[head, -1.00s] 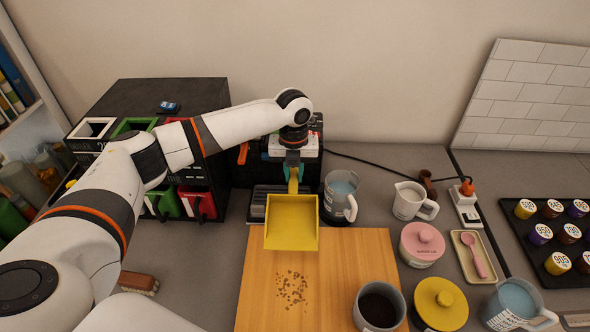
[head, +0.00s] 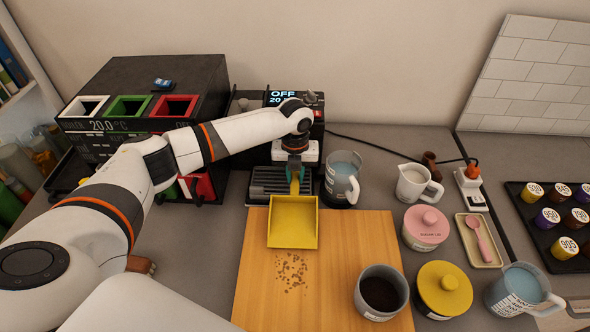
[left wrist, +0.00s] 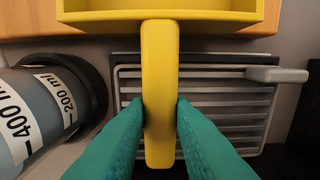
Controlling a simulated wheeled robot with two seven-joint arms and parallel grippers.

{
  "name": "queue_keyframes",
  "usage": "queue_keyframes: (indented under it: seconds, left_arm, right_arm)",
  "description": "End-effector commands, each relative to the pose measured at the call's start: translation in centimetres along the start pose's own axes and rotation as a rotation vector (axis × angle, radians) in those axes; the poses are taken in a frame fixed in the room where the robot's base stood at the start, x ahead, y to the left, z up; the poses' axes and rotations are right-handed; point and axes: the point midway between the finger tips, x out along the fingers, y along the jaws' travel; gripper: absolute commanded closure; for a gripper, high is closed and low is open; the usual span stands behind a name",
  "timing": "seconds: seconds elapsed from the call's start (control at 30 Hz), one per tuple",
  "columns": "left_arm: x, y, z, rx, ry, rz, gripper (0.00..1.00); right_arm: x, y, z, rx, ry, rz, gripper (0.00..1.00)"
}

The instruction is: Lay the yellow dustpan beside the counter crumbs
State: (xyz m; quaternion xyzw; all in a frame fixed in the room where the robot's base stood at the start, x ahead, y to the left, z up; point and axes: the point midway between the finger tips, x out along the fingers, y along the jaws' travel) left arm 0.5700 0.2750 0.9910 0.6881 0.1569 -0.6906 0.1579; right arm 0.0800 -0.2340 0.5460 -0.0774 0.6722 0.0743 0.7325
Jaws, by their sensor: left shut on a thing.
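The yellow dustpan (head: 292,224) is over the far edge of the wooden board, its open side toward the crumbs. Whether it touches the board I cannot tell. The brown crumbs (head: 291,270) lie scattered on the board, just nearer than the pan. My left gripper (head: 294,182) is shut on the dustpan's handle, on the far side of the pan. In the left wrist view, the green fingers of my left gripper (left wrist: 160,118) press the yellow handle (left wrist: 159,75) from both sides. My right gripper is not in view.
The wooden board (head: 330,265) carries a cup of dark grounds (head: 381,292) at its right. A coffee machine (head: 268,180) stands behind the board. A blue-filled jug (head: 341,178), pink pot (head: 426,227) and yellow-lidded pot (head: 444,288) stand to the right. The board's middle is free.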

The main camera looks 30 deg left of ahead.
Motion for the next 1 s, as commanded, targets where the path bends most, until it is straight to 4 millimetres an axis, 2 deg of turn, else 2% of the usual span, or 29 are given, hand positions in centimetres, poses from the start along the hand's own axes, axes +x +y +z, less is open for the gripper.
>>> queue_keyframes:
  seconds: [0.13,1.0]
  left_arm:
    - [0.56,0.01,-0.02,-0.001,0.0,0.001,1.0]
    - [1.2,-0.01,-0.04,-0.001,0.0,0.0,1.0]
  right_arm:
    - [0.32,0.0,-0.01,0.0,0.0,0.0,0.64]
    - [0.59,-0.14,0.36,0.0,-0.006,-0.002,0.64]
